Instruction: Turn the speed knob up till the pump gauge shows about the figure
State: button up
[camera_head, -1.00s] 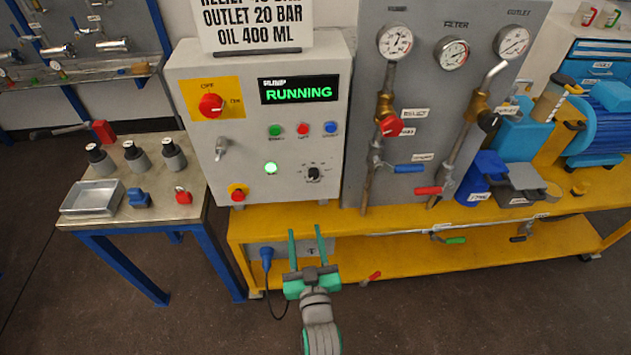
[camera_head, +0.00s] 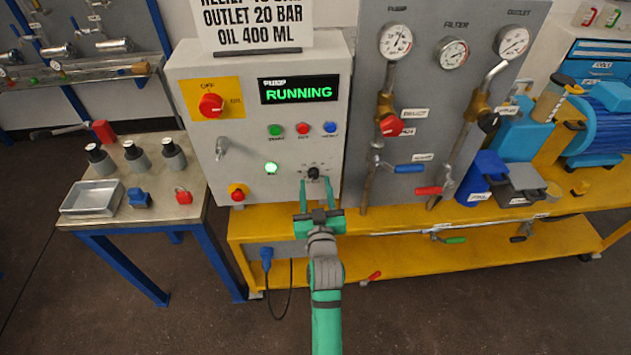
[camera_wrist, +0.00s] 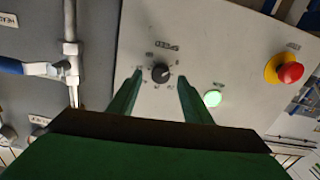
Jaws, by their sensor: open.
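The black speed knob (camera_head: 313,172) sits low on the right of the grey control box, with a printed scale around it. It also shows in the wrist view (camera_wrist: 160,72), between and beyond my fingertips. My gripper (camera_head: 317,182) is open, its two green fingers pointing at the knob, one on each side. I cannot tell whether they touch it; in the wrist view the gripper (camera_wrist: 157,78) shows a gap on both sides. The pump gauge (camera_head: 395,41) is the leftmost dial on the grey panel. Its needle points to the upper right; its figures are too small to read.
The display (camera_head: 299,90) reads RUNNING and a green lamp (camera_head: 271,168) is lit. A red emergency button (camera_head: 237,191) is lower left of the knob. Pipes with a blue lever (camera_head: 409,169) stand to the right. A sign (camera_head: 255,22) is partly cut off above.

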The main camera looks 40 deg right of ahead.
jog(key=shift+x, duration=1.15)
jog(key=shift+c, duration=0.4)
jog(key=c, duration=1)
jog(key=shift+m, duration=2.8)
jog(key=o, duration=1.1)
